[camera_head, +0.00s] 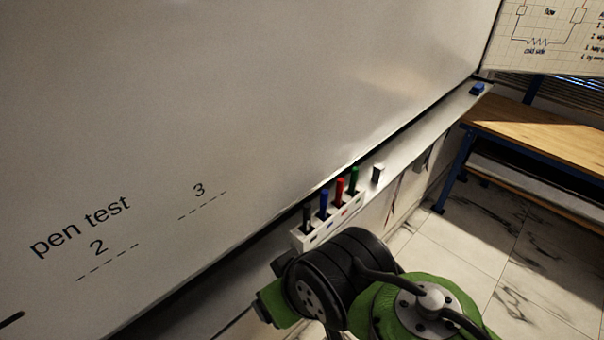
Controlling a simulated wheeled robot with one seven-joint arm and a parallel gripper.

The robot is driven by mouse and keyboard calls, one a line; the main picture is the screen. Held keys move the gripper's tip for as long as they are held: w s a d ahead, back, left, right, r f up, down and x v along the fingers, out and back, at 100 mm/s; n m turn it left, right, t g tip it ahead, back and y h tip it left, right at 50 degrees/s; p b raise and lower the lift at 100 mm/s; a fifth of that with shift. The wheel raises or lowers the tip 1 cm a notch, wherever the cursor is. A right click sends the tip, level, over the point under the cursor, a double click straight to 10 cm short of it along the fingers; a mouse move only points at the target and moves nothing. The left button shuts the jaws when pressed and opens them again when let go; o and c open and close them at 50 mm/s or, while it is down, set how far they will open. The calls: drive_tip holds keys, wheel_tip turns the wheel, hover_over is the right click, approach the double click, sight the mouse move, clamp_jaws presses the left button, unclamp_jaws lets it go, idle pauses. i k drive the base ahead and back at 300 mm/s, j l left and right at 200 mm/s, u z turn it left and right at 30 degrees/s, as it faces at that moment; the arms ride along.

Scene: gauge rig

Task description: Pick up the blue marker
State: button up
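The blue marker (324,203) stands upright in a white holder (300,241) on the ledge below the whiteboard. It is between a black marker (307,216) on its left and a red marker (340,189) on its right. Its lower end is hidden in the holder. My green and black arm shows at the bottom, just below and in front of the holder. I cannot make out my gripper's fingers in this view.
A green marker (354,180) stands right of the red one. A small pale object (377,173) is on the ledge beyond the holder. A blue block (478,89) lies at the ledge's far end. The whiteboard (250,90) rises behind; a wooden-topped bench (540,130) is at right.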

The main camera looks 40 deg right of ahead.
sight(325, 194)
drive_tip(key=l+z, duration=0.15)
drive_tip(key=z, duration=0.2)
drive_tip(key=k+l+z, duration=0.1)
drive_tip(key=z, duration=0.25)
